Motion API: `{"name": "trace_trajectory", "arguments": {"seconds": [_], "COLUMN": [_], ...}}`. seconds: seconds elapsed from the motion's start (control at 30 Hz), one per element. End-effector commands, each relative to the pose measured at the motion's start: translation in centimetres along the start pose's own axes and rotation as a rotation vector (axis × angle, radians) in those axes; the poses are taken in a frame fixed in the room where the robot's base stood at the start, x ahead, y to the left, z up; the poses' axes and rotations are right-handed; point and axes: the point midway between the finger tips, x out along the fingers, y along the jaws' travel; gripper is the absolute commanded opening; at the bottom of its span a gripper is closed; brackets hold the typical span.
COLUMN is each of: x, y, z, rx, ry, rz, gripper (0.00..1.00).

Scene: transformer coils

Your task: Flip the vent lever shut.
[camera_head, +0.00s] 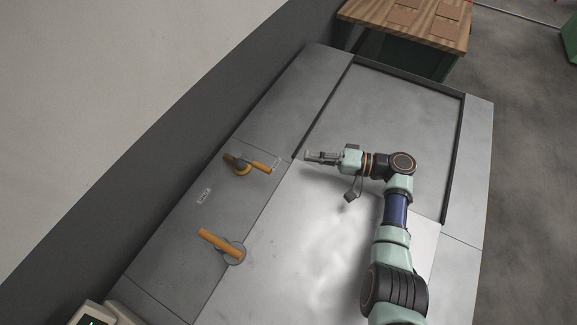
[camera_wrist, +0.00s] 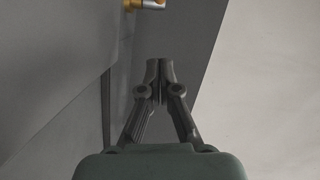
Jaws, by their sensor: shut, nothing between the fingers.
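Two orange-handled levers are mounted on the grey panel at the left of the head view. The labels are too small to read, so I cannot tell which is the vent lever. My gripper (camera_head: 308,156) is shut and empty, to the right of the upper lever and apart from it. In the wrist view my gripper (camera_wrist: 160,66) has its fingertips together, and part of an orange lever (camera_wrist: 148,4) shows at the top edge.
Small labels (camera_head: 204,196) sit on the panel near the levers. A recessed grey bay (camera_head: 390,125) lies behind my arm. A wooden-topped table (camera_head: 420,22) stands at the back. A dark wall runs along the panel's left side. The panel between the levers is clear.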

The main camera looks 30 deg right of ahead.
Motion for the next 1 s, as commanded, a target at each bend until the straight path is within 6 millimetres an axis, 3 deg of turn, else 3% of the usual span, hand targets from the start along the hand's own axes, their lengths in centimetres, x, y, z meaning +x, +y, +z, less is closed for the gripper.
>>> {"name": "trace_trajectory", "arguments": {"seconds": [0.13, 0.47, 0.63, 1.0], "x": [-0.9, -0.6, 1.7, 9.6], "y": [0.6, 0.4, 0.4, 0.3], "z": [-0.3, -0.3, -0.3, -0.3], "rx": [0.015, 0.015, 0.015, 0.015], "ry": [0.021, 0.020, 0.017, 0.016], "rz": [-0.030, -0.029, -0.029, -0.028], "gripper": [0.00, 0.00, 0.00, 0.00]}}
